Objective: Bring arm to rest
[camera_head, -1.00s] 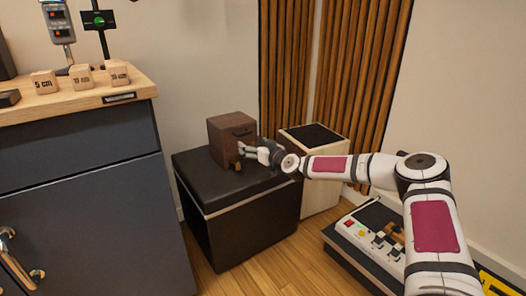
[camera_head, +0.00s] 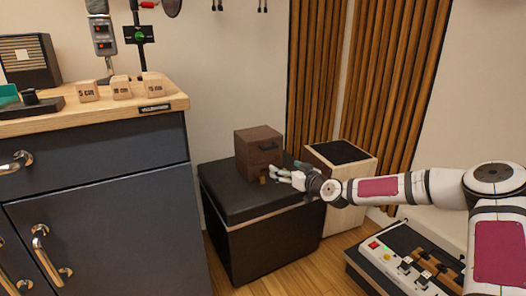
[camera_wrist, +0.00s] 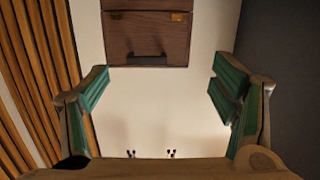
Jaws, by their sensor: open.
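My gripper (camera_head: 282,175) is in front of a small brown wooden box (camera_head: 258,150) with a dark handle, which stands on a black cube-shaped stand (camera_head: 250,203). In the wrist view, my gripper (camera_wrist: 160,90) is open, with its green-padded fingers wide apart and nothing between them. The box (camera_wrist: 150,38) shows at the top of that view, beyond the fingertips, with its dark handle facing me. A small brass-coloured piece is at the box's lower front in the head view. My arm stretches in from the right.
A pale bin with a dark top (camera_head: 340,170) stands right of the black stand. A control panel with switches (camera_head: 412,258) is at the lower right. A dark cabinet (camera_head: 100,200) with a wooden top holds several wooden cubes at the left. Slatted wood panels (camera_head: 385,90) line the wall.

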